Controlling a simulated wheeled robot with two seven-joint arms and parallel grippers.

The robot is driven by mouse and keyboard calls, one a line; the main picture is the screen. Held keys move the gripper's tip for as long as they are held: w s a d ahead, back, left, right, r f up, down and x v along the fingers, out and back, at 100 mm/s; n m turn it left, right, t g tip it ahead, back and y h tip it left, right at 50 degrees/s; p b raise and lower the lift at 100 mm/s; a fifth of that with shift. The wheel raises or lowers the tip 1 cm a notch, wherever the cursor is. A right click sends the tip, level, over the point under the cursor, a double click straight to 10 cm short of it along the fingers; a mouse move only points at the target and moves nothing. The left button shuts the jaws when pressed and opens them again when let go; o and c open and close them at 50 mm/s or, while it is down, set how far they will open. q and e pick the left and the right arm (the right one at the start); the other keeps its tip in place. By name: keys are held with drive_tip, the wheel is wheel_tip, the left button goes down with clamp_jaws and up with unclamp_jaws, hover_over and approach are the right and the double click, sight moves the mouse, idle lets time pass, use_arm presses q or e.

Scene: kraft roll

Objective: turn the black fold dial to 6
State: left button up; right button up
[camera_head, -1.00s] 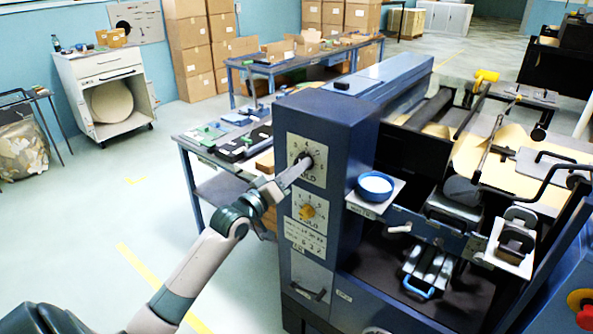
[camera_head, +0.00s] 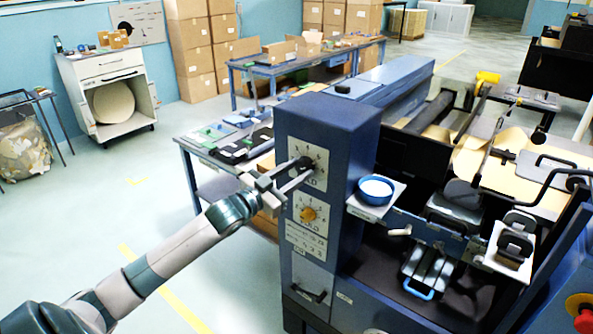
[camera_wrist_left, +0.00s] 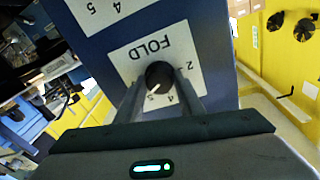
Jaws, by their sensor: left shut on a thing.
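The black fold dial (camera_head: 304,162) sits on a white plate marked FOLD (camera_head: 318,182), high on the front of the blue machine column. In the left wrist view the dial (camera_wrist_left: 159,73) shows upside down against its plate, and its white pointer mark slants down and left, toward the printed numbers. The number it points to is too small and partly hidden to tell. My left gripper (camera_head: 298,172) is shut on the black dial, with one finger on each side of it (camera_wrist_left: 160,82). My right gripper is not in view.
A blue bowl (camera_head: 375,189) stands on a small shelf right of the column. A blue table (camera_head: 196,146) with tools stands behind the column.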

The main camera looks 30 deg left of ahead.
use_arm(q)
drive_tip(key=m+p, duration=0.1)
drive_tip(key=m, duration=0.5)
drive_tip(key=shift+g, duration=0.4)
drive_tip(key=o, duration=1.1)
drive_tip(key=shift+c, duration=0.2)
drive_tip(key=shift+s, duration=0.1)
drive_tip(key=shift+s+a, duration=0.25)
drive_tip(key=shift+s, duration=0.6)
drive_tip(key=s+a+b, duration=0.3)
drive_tip(key=s+b, duration=0.1)
drive_tip(key=s, duration=1.1)
drive_tip(key=shift+s, duration=0.1)
